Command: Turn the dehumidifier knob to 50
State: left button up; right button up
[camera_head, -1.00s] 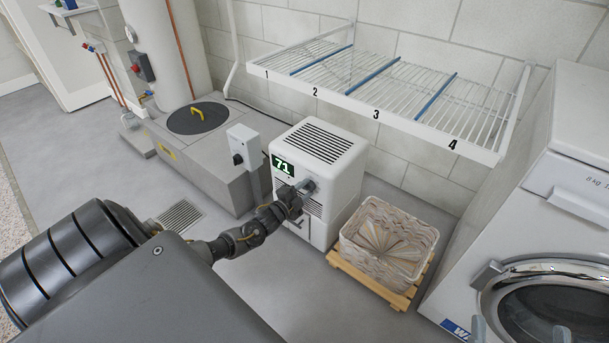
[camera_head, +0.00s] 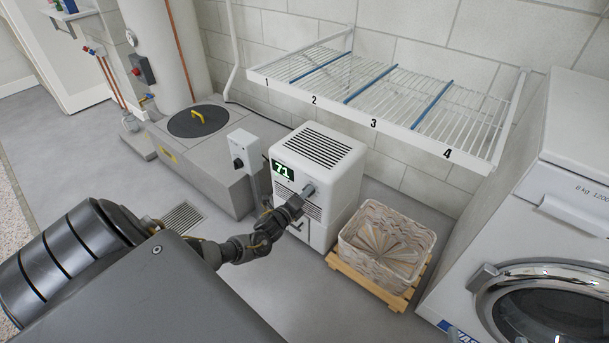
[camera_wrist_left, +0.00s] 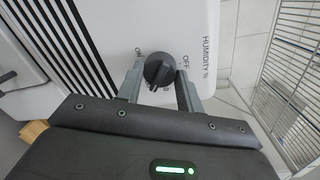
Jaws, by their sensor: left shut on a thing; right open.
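The white dehumidifier (camera_head: 338,185) stands on the floor by the wall, its green display (camera_head: 283,170) reading 71. Its dark round knob (camera_wrist_left: 158,69) sits on the white front panel beside the printed words ON, OFF and HUMIDITY %. My left gripper (camera_head: 302,196) is at the front of the dehumidifier. In the left wrist view its two fingers (camera_wrist_left: 159,75) are on either side of the knob, shut on it. The knob's pointer setting is too small to read.
A woven basket (camera_head: 345,238) on a wooden pallet (camera_head: 369,283) stands right of the dehumidifier. A wire shelf (camera_head: 395,95) numbered 1 to 4 hangs above. A washing machine (camera_head: 560,230) is at the right. A grey box with a round lid (camera_head: 200,122) is left.

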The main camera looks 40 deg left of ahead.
pick_arm(q)
jog(key=shift+m, duration=0.7)
pick_arm(e)
jog(key=shift+d+f+g+h, duration=0.3)
jog(key=shift+f, duration=0.3)
pick_arm(q)
jog(key=o, duration=1)
jog(key=shift+s+d+r+p, duration=0.15)
jog(key=shift+s+p, duration=0.4)
jog(key=shift+s, duration=1.25)
jog(key=shift+s+d+p, duration=0.1)
jog(key=shift+s+p, duration=0.4)
jog(key=shift+s, duration=1.3)
jog(key=shift+s+d+r+p, duration=0.15)
jog(key=shift+s+p, duration=0.4)
jog(key=shift+s, duration=1.25)
pick_arm(e)
jog(key=s+d+f+m+g+h, duration=0.2)
jog(key=d+f+g+h, duration=0.3)
jog(key=f, duration=0.4)
jog(key=shift+s+d+g, duration=0.55)
jog(key=shift+d+g, duration=0.05)
jog(key=shift+d, duration=0.4)
